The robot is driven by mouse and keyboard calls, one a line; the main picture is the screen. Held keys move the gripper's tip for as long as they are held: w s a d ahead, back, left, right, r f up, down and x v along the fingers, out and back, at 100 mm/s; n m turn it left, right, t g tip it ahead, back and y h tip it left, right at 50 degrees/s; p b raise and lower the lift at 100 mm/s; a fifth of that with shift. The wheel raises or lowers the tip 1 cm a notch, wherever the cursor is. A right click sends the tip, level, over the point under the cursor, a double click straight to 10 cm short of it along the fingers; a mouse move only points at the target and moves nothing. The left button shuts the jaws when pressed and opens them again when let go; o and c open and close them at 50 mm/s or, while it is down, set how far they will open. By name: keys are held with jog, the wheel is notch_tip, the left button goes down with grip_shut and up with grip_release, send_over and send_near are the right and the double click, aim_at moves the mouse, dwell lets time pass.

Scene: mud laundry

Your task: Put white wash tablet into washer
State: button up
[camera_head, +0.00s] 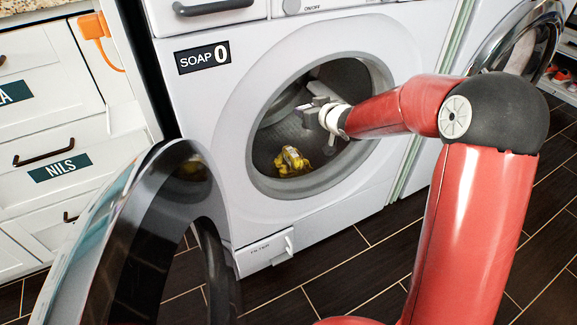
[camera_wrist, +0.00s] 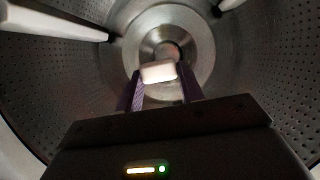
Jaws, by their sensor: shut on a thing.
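The white wash tablet (camera_wrist: 158,71) shows in the wrist view, held between the two fingertips of my gripper (camera_wrist: 160,84). My gripper (camera_head: 309,113) is shut on it and reaches through the round opening of the washer (camera_head: 225,123). In the wrist view the perforated metal drum (camera_wrist: 270,70) surrounds the gripper and the tablet, with the drum's back wall ahead. The tablet cannot be made out in the head view. The washer door (camera_head: 100,225) stands open at the lower left.
A crumpled yellow cloth-like thing (camera_head: 291,161) lies at the bottom of the drum. Drum paddles (camera_wrist: 50,20) jut in at the upper edges of the wrist view. A second open machine (camera_head: 515,45) stands at the right. White drawers (camera_head: 45,130) stand at the left.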

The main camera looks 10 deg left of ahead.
notch_tip(320, 180, down, 20)
jog(key=b, duration=0.4)
jog(key=shift+a+r+b, duration=0.1)
jog(key=shift+r+b, duration=0.05)
jog(key=shift+b, duration=0.2)
jog(key=shift+f+b, duration=0.4)
jog(key=shift+b, duration=0.05)
jog(key=shift+f, duration=0.2)
